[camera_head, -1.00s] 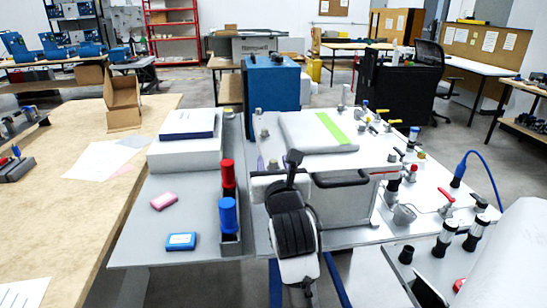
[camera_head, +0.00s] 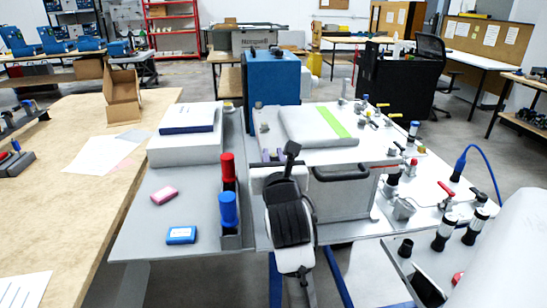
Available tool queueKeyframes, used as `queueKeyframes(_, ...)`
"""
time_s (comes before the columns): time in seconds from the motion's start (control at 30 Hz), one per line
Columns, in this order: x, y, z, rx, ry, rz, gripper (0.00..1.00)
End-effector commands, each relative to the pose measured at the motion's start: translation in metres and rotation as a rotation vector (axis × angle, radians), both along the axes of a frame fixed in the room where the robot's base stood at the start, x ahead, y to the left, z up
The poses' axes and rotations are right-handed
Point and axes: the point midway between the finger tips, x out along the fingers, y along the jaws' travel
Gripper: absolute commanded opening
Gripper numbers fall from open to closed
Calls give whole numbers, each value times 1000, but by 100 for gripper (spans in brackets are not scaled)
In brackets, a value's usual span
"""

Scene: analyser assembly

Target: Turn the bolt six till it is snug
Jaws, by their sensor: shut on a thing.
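My gripper (camera_head: 273,158) is at the near left edge of the white top plate (camera_head: 372,155) of the analyser, with my black-and-white wrist in front of it. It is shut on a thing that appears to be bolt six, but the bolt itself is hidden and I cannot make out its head. Small purple parts show at the gripper's far end; I cannot tell what they are. A light grey cover with a green stripe (camera_head: 320,127) lies on the plate to the right of my gripper.
Red (camera_head: 227,168) and blue (camera_head: 228,210) cylinders stand in a holder left of my arm. A blue box (camera_head: 272,92) stands behind. Valves and fittings crowd the right.

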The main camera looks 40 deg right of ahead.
Motion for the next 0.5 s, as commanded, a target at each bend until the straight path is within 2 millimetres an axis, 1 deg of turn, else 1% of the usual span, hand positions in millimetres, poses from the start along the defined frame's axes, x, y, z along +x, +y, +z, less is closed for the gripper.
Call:
queueKeyframes(0.27, 2, 2, -1, -2, 0, -141, 0)
queueKeyframes(0.5, 2, 2, 1, -2, -1, -354, 0)
